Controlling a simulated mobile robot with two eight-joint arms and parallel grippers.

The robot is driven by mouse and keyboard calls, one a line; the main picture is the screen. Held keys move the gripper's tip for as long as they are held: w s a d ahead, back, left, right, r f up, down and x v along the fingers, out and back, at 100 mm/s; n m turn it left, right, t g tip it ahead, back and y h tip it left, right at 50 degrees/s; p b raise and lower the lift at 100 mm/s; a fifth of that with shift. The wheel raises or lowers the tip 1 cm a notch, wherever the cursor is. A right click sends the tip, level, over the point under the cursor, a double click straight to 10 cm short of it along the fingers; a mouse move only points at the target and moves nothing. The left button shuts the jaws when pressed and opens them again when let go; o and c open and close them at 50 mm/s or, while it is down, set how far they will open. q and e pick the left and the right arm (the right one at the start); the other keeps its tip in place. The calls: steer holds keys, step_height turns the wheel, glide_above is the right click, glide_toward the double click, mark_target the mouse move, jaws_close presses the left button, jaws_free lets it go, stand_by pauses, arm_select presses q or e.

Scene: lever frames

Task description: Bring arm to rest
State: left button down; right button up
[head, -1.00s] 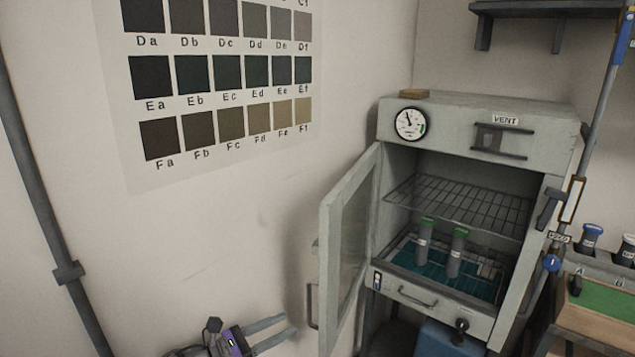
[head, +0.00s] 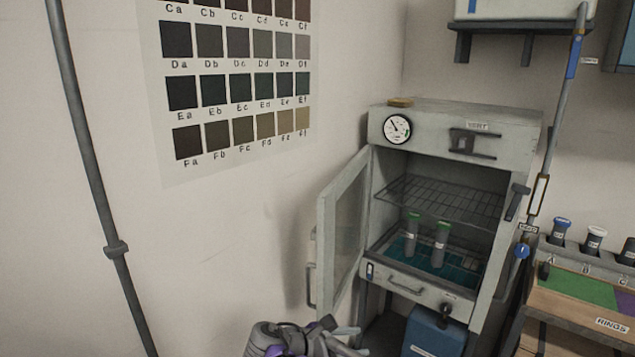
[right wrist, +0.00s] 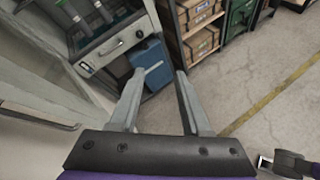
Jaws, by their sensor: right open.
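My right gripper (head: 356,341) shows at the bottom of the head view, low in front of the open cabinet door (head: 342,235). In the right wrist view its two grey fingers (right wrist: 158,85) stand apart with nothing between them. Two grey tubes with green caps, a left one (head: 411,240) and a right one (head: 440,248), stand upright on the teal mat inside. My left gripper is not in view.
A blue container (head: 434,335) sits under the cabinet. To the right is a bench (head: 555,312) with several capped vials behind it. A grey pipe (head: 95,190) runs down the left wall. The right wrist view shows open floor (right wrist: 285,60) and shelves of boxes (right wrist: 200,40).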

steer(key=s+d+m+g+y+p, duration=0.1)
steer(key=s+d+m+y+p, duration=0.1)
steer(key=s+d+m, duration=0.35)
steer(key=s+d+f+m+y+p, duration=0.1)
steer(key=s+d+m+y+p, duration=0.1)
steer(key=s+m+y, duration=0.2)
steer(key=s+d+f+m+y+p, duration=0.1)
steer(key=s+m+y, duration=0.3)
steer(key=s+m, duration=0.5)
steer(key=s+d+p, duration=0.1)
steer(key=s, duration=0.7)
steer(key=shift+d+m+y+p, duration=0.2)
steer(key=shift+m+y+p, duration=0.15)
steer(key=shift+y+p, duration=0.05)
